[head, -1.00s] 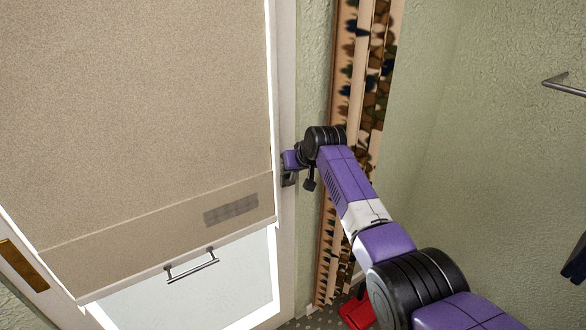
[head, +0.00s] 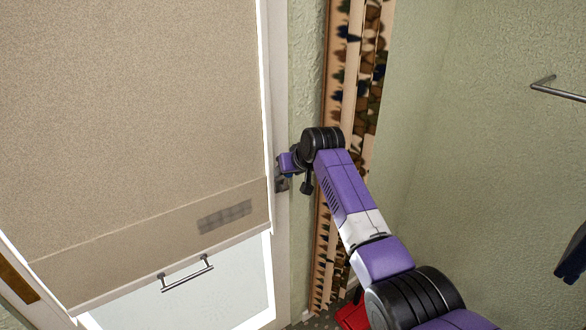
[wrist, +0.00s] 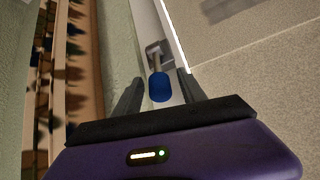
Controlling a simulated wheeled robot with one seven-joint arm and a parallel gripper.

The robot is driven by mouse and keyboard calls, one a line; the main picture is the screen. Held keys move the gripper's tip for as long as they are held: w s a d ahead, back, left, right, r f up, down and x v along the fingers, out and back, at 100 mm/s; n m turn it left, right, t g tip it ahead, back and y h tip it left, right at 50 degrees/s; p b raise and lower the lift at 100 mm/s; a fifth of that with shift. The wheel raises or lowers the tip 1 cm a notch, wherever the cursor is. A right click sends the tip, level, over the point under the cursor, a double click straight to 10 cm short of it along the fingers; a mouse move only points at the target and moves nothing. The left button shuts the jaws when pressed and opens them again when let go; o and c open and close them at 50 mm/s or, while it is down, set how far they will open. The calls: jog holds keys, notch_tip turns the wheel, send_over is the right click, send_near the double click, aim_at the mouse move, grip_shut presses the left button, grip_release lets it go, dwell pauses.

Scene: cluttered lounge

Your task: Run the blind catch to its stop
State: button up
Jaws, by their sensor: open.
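The blind catch shows in the wrist view as a blue knob (wrist: 160,86) on a short metal stem, fixed to a metal plate (wrist: 158,52) on the white frame. In the head view part of the metal plate (head: 281,185) shows on the frame beside the blind; the knob is hidden there. The beige blind (head: 130,120) hangs over most of the glazed panel. My gripper (wrist: 158,92) is open, with one finger on each side of the blue knob. I cannot tell whether either finger touches it. In the head view my wrist hides most of the gripper (head: 284,171).
A patterned hanging strip (head: 333,200) is close to the right of the frame. A metal handle (head: 187,274) shows below the blind. A wall rail (head: 560,90) and a dark object (head: 572,258) are at right. A red object (head: 352,316) is on the floor.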

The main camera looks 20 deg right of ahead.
jog(key=shift+b+v, duration=0.3)
jog(key=shift+v, duration=2.35)
